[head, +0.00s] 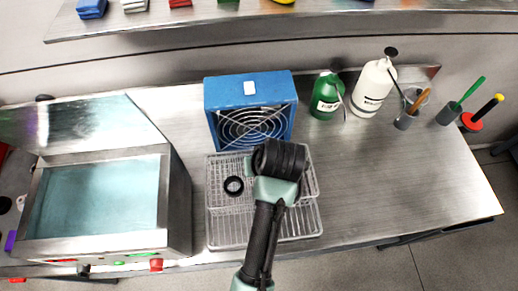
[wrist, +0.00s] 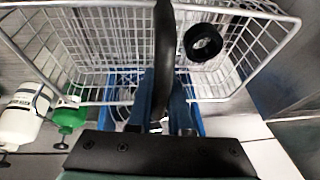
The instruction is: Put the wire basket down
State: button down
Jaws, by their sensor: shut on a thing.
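The wire basket (head: 217,172) is over the middle of the steel bench, in front of the blue fan unit, with a black ring (head: 233,186) inside. A wire rack (head: 230,232) shows below and in front of it; I cannot tell whether the two touch. In the head view my wrist covers the basket's right part and hides the fingers. In the wrist view my gripper (wrist: 163,85) is shut on the dark handle of the basket (wrist: 85,82). The ring (wrist: 203,42) lies to the right of the handle there.
The blue fan unit (head: 226,98) stands right behind the basket. A steel bath (head: 181,205) with an open lid stands close on the left. A green bottle (head: 324,98), a white bottle (head: 371,88) and tool holders stand at the back right. The bench's right middle (head: 400,175) is clear.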

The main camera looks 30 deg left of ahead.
jog(key=shift+w+f+p, duration=0.1)
jog(key=shift+f+p, duration=0.4)
jog(key=shift+f, duration=2.95)
jog(key=c, duration=0.8)
grip_release()
jog(key=shift+c, duration=0.2)
